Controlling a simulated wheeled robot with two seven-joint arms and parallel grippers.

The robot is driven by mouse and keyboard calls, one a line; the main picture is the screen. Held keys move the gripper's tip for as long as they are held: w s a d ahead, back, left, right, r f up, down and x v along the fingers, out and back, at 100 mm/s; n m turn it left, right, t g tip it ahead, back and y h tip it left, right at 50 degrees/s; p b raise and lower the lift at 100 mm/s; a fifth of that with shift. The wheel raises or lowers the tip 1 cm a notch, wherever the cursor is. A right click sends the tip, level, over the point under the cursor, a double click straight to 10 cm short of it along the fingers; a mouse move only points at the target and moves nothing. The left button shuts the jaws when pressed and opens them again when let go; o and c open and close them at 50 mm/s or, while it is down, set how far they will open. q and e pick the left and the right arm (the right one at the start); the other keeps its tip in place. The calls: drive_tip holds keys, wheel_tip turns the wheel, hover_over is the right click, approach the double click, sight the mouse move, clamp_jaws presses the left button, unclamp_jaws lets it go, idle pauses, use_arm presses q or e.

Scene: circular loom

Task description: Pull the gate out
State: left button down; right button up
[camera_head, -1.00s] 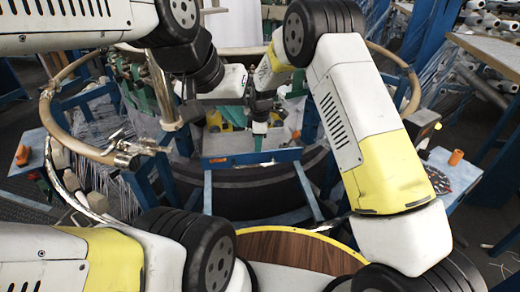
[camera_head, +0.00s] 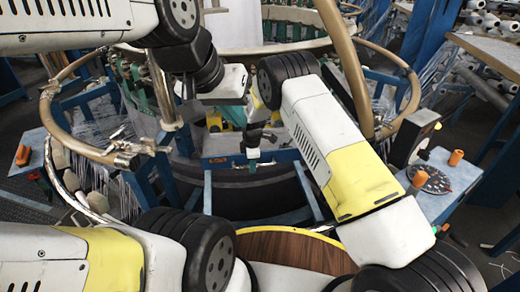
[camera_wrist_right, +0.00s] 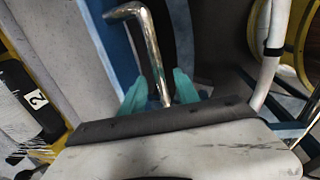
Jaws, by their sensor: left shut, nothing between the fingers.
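A bent chrome rod (camera_wrist_right: 152,50) shows in the right wrist view. It passes between the two teal fingers of my right gripper (camera_wrist_right: 160,92), which are apart with gaps beside the rod.
Brass tube rails (camera_head: 48,115) curve around the loom at both sides. A blue side table (camera_head: 450,185) with a dial (camera_head: 430,179) and orange knobs stands at right. A brown round wooden top (camera_head: 290,248) lies in front, close to my arms.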

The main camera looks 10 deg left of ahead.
clamp_jaws()
idle(1.4)
